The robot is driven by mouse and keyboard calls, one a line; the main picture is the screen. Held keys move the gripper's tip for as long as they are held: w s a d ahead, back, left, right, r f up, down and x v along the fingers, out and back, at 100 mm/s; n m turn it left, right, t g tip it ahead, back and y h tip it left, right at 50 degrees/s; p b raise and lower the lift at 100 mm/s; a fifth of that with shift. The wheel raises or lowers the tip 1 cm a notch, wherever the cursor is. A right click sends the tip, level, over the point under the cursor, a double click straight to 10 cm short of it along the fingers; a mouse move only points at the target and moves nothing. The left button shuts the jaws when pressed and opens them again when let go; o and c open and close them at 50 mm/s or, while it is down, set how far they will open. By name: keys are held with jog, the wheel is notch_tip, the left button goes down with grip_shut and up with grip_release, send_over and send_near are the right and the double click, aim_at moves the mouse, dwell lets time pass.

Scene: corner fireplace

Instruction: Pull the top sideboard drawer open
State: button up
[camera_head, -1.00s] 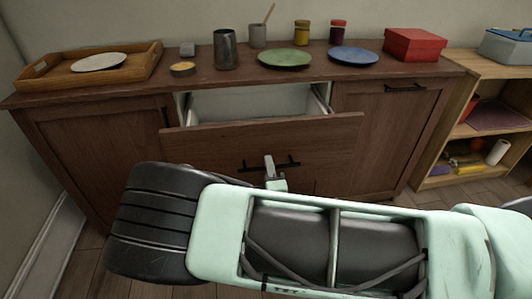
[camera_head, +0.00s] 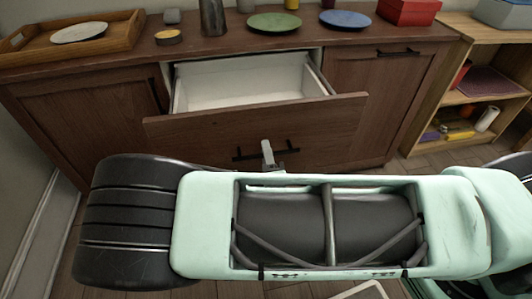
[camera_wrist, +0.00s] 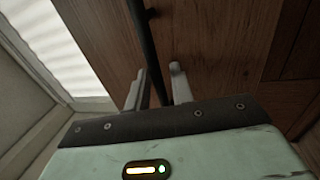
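The top drawer (camera_head: 255,135) of the dark wood sideboard (camera_head: 85,125) stands well out, and its pale, empty inside shows. Its front carries a black bar handle (camera_head: 288,153). My gripper (camera_head: 267,152) is at the middle of this handle, with part of it hidden behind my arm. In the wrist view, the handle bar (camera_wrist: 142,40) runs between the two fingers of my gripper (camera_wrist: 158,85). The fingers are close about the bar, against the brown drawer front (camera_wrist: 215,45). The exact contact is hard to see.
On the sideboard top are a wooden tray (camera_head: 125,38) with a plate, a dark metal cup (camera_head: 213,18), a green plate (camera_head: 275,22), a blue plate (camera_head: 345,18) and a red box (camera_head: 408,10). An open shelf (camera_head: 470,105) stands at right. Floor shows below.

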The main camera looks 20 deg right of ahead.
jog(key=shift+s, duration=0.1)
jog(key=v, duration=1.7)
jog(key=shift+s+f, duration=0.1)
